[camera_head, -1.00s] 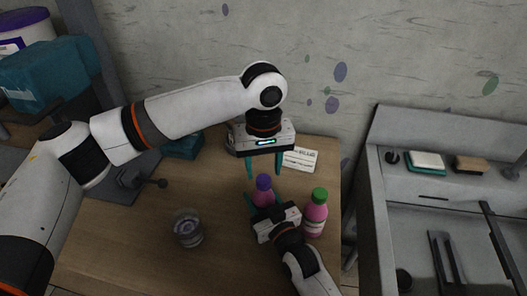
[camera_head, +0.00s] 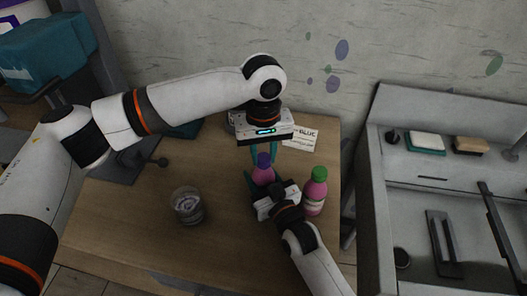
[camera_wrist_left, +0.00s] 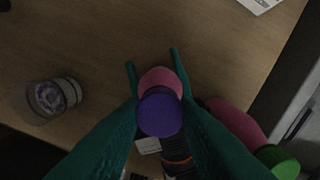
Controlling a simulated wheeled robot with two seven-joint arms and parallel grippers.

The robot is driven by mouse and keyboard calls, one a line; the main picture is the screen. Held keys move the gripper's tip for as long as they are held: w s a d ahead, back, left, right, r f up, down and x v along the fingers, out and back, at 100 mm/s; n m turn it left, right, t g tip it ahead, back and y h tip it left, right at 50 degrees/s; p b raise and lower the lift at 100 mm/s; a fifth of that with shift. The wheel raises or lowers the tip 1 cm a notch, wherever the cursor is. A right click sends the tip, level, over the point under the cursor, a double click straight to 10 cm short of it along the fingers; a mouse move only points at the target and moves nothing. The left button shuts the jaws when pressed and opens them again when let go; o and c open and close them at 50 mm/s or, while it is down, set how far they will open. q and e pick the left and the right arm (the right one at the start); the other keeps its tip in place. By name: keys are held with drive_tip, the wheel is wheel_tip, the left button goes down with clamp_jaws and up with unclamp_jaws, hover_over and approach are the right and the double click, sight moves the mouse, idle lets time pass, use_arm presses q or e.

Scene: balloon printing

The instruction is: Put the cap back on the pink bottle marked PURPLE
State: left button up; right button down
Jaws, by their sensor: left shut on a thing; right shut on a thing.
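A pink bottle (camera_head: 263,176) with a purple cap (camera_head: 264,159) on its top stands upright at the table's front right. Its label is hidden. My left gripper (camera_head: 266,156) reaches down from above and is shut on the purple cap, which also shows between its teal fingers in the left wrist view (camera_wrist_left: 160,113). The pink bottle (camera_wrist_left: 160,80) shows just past the cap there. My right gripper (camera_head: 264,186) comes from the front and is shut around the bottle's body, hiding its lower part. I cannot tell whether the cap is fully seated.
A second pink bottle with a green cap (camera_head: 316,190) stands close to the right of my right gripper. A clear glass (camera_head: 187,206) stands to the left on the wooden table (camera_head: 130,215). A card marked BLUE (camera_head: 301,138) lies behind. A grey sink unit (camera_head: 440,200) is at right.

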use_arm(q)
drive_tip(key=m, duration=0.5)
drive_tip(key=shift+m, duration=0.4)
drive_tip(key=m, duration=1.8)
drive_tip(key=shift+f+m, duration=0.1)
drive_tip(key=shift+m, duration=0.2)
drive_tip(key=o, duration=1.1)
drive_tip(key=shift+r, duration=2.3)
